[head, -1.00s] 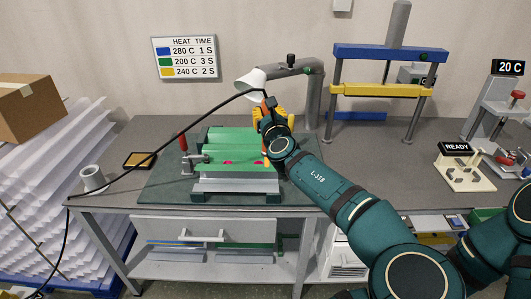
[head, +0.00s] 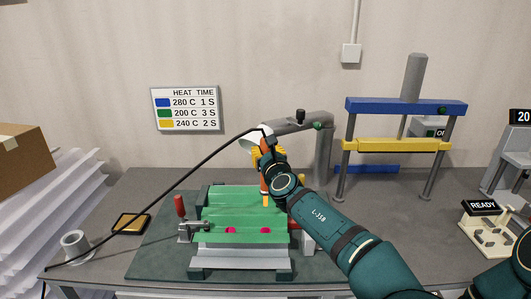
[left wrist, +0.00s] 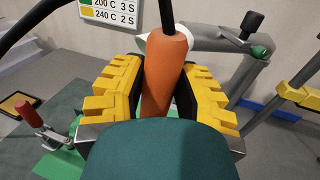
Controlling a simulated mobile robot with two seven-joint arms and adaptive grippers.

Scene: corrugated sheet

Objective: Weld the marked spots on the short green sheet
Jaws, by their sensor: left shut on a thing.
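My left gripper (head: 262,157), with yellow fingers, is shut on the orange handle of a welding tool (left wrist: 168,65), which has a black cable. In the head view the tool's yellow-orange tip (head: 266,201) points down over the green sheet, a little behind and above the right spot; I cannot tell if it touches. The green corrugated sheet (head: 245,213) lies on a grey fixture (head: 240,262). Two pink spots show on its front part, a left spot (head: 230,230) and a right spot (head: 265,230). My right gripper is out of view.
A red-handled clamp (head: 190,225) stands at the sheet's left end. The wall sign (head: 185,108) reads green 200 C, 3 S. A grey arm stand (head: 322,150) and a blue-yellow press (head: 405,145) stand behind right.

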